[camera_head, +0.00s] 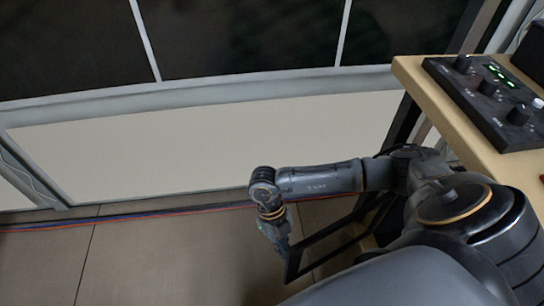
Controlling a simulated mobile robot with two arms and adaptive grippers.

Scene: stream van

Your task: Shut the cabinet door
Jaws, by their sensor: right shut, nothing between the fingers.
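My right arm comes in from the right, and its gripper (284,249) hangs down low in the middle of the view. The gripper is small and dark here, and its fingers look shut with nothing seen between them. A dark frame (328,232), which looks like the open cabinet door, juts out to the left from under the desk. Its outer end is right beside my right fingertips; I cannot tell whether they touch. My arm hides much of the cabinet under the desk. My left gripper is not in view.
A wooden desk (408,77) with a black control panel (490,100) stands at the right. A pale wall panel (200,150) with dark windows above runs behind. Red and blue cables (130,219) lie along the floor's edge. The tiled floor (150,265) at left is clear.

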